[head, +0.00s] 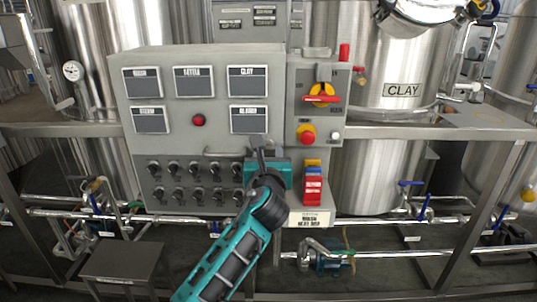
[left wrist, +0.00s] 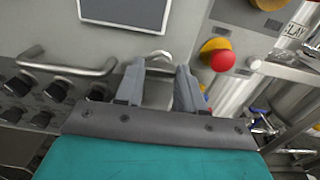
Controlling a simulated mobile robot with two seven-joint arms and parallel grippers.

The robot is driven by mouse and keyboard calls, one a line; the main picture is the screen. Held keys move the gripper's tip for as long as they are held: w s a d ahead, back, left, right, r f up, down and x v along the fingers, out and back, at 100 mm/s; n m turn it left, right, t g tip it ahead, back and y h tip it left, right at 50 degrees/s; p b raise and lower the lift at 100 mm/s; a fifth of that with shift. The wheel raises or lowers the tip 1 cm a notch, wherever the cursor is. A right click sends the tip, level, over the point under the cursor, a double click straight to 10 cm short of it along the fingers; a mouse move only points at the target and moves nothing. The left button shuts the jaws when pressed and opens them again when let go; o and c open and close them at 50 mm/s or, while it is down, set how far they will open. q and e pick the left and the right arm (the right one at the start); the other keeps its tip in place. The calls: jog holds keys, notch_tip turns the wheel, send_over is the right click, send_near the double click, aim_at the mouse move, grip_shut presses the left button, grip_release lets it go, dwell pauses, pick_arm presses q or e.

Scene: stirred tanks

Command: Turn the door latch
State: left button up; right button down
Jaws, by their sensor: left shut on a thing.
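A grey control cabinet (head: 210,110) stands in the middle of the head view; its door carries dark display panels, a red button, several black knobs and a bar handle (left wrist: 70,68). My left gripper (head: 257,148) is at the lower right of the door, just under a display panel. In the left wrist view, its two grey fingers (left wrist: 158,88) stand either side of a small pale metal piece, the door latch (left wrist: 155,56), and are shut on it. The fingers and the arm hide most of the latch. My right gripper is not in view.
Right of the latch are a red-and-yellow rotary switch (head: 321,95) and a red emergency button (head: 307,134). Steel tanks (head: 385,80) stand behind. A metal frame and pipes with blue valves (head: 425,208) run at both sides. A low box (head: 122,263) stands at the lower left.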

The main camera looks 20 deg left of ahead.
pick_arm(q)
jog(key=c, duration=0.4)
jog(key=shift+n, duration=0.3)
jog(key=n+p, duration=0.1)
jog(key=n, duration=0.1)
jog(key=shift+n, duration=0.3)
jog(key=n, duration=0.3)
jog(key=shift+n+p, duration=0.3)
jog(key=shift+p, duration=0.05)
jog(key=n, duration=0.5)
jog(key=shift+n+b, duration=0.3)
jog(key=n+b, duration=0.1)
jog(key=n, duration=0.4)
jog(key=shift+n, duration=0.3)
